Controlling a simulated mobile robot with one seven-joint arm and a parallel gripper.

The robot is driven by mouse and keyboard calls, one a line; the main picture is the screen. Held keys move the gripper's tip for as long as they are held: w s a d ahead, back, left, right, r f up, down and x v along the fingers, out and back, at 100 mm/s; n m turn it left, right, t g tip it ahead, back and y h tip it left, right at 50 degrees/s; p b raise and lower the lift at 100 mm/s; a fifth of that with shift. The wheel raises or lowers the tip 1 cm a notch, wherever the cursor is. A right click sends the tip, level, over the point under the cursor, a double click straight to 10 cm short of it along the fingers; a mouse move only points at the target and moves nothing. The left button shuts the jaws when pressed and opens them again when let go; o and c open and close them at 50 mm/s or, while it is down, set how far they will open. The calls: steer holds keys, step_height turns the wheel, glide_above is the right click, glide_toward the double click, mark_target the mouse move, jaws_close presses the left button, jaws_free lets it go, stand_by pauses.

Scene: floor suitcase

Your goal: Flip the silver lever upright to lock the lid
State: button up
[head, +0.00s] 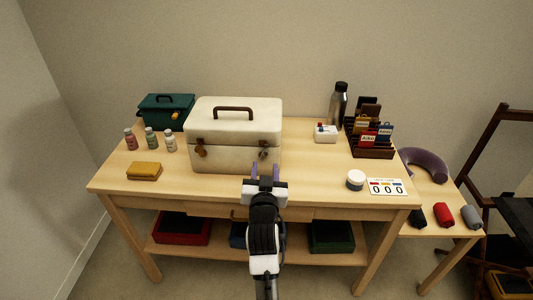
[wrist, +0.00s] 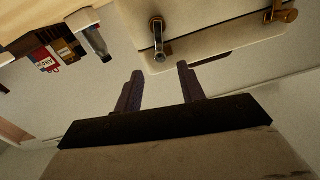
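A cream-white case (head: 235,125) with a dark brown handle stands on the wooden table, its lid down. The silver lever (head: 264,155) is on the right of its front face, with a brass latch (head: 201,152) on the left. In the wrist view, the silver lever (wrist: 160,45) lies just beyond my fingertips, and the brass latch (wrist: 283,15) is at the top right. My gripper (head: 265,168) is in front of the case below the lever. Its two purple fingers (wrist: 160,72) are open, apart, with nothing between them. The lever's exact angle is hard to tell.
A teal toolbox (head: 165,112), several small bottles (head: 151,138) and a yellow block (head: 144,171) are left of the case. A white jar (head: 355,180), a number card (head: 388,187), a steel flask (head: 338,105) and a dark organizer (head: 372,152) are to the right.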

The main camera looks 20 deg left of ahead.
mark_target(265, 154)
steer(key=p+x, duration=0.1)
steer(key=x, duration=0.5)
steer(key=shift+c, duration=0.2)
jaws_close()
